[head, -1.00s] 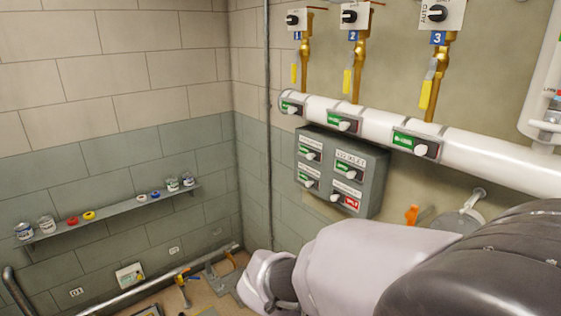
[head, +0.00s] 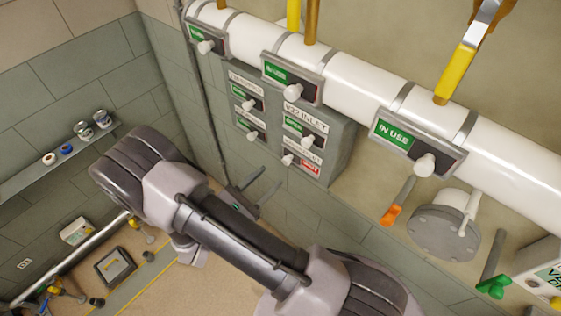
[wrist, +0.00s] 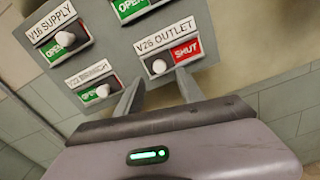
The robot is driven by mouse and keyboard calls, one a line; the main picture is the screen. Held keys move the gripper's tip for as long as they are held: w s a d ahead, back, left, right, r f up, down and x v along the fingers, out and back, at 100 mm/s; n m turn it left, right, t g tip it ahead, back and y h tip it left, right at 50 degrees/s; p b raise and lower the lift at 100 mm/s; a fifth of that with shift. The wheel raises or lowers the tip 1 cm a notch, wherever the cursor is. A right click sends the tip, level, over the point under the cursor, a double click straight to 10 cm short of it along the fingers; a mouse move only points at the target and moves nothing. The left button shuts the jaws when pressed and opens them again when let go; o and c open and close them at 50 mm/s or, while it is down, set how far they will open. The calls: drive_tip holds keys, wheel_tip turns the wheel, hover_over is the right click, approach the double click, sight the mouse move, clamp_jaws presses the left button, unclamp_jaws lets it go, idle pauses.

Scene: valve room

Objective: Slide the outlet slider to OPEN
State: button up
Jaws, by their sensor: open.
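The outlet slider, labelled V26 OUTLET (wrist: 165,35), is at the lower right of the grey valve box in the wrist view. Its white knob (wrist: 158,66) sits at the left of its slot, with red SHUT showing on the right. In the head view the same knob (head: 288,160) is beside the red SHUT patch. My gripper (wrist: 159,76) is open and empty. Its two fingers point at the box, and in the wrist view the knob appears between and just above the fingertips. I cannot tell the depth gap. My gripper also shows in the head view (head: 271,176).
The V22 inlet slider (head: 308,141) and two left sliders (head: 250,105) on the box show green OPEN. A white pipe (head: 350,82) with IN USE plates runs above. An orange-handled lever (head: 391,214) and grey flange (head: 443,235) are to the right.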

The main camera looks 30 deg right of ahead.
sight(284, 162)
drive_tip(key=x, duration=0.6)
drive_tip(key=shift+w+d, duration=0.1)
drive_tip(key=shift+d, duration=0.25)
drive_tip(key=shift+c, duration=0.5)
clamp_jaws()
idle(0.4)
